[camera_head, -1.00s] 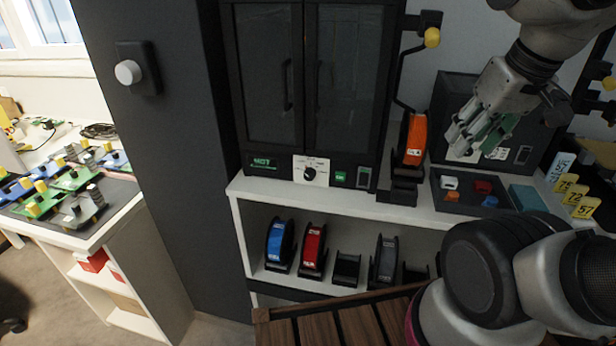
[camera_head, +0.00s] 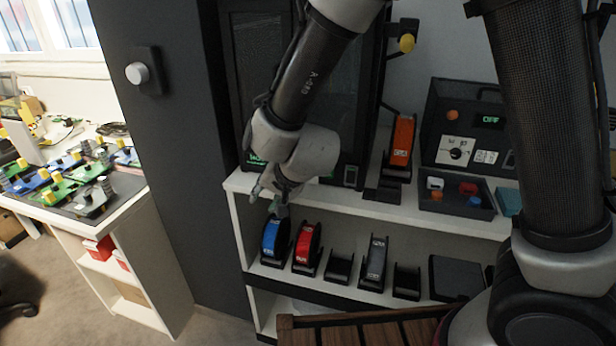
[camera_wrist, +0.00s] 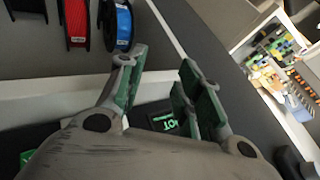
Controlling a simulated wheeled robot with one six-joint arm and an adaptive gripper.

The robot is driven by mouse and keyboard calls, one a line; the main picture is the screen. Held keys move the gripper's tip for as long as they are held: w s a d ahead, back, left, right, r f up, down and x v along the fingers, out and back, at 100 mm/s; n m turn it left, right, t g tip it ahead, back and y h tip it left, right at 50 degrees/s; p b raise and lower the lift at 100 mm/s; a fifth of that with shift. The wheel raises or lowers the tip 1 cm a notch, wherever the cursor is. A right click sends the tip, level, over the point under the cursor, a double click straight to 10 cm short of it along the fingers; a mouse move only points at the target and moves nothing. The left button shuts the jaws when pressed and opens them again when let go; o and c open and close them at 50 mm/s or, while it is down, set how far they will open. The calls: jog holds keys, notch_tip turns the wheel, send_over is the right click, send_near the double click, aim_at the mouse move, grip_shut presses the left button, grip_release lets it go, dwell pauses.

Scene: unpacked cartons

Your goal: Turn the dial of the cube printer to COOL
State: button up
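The tall black two-door printer (camera_head: 262,85) stands on the white shelf. Its lit green HOT display (camera_head: 257,158) shows left of my wrist and, upside down, in the wrist view (camera_wrist: 164,122). The printer's dial is hidden behind my wrist in the head view and does not show in the wrist view. My gripper (camera_head: 270,204) hangs in front of the shelf edge, below the display and just above the blue spool. In the wrist view my gripper (camera_wrist: 158,78) has its green-padded fingers apart with nothing between them.
A second black box (camera_head: 465,125) with an OFF display and its own dial stands at right. Blue (camera_head: 275,238) and red (camera_head: 307,245) spools sit on the lower shelf. A dark pillar (camera_head: 170,130) is at left.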

jog(key=a+f+m+t+h, duration=0.3)
jog(key=f+m+t, duration=0.2)
jog(key=f, duration=0.3)
jog(key=s+d+r+m+t+h, duration=0.1)
jog(key=d+r+m+t+h, duration=0.5)
jog(key=d+r+m+h, duration=0.3)
jog(key=shift+n+y, duration=0.4)
jog(key=shift+n, duration=0.1)
jog(key=x, duration=0.7)
jog(key=shift+w+a+r, duration=0.2)
jog(key=shift+a+r, duration=0.1)
jog(key=shift+a, duration=0.1)
jog(key=c, duration=0.7)
jog(key=shift+c, duration=0.2)
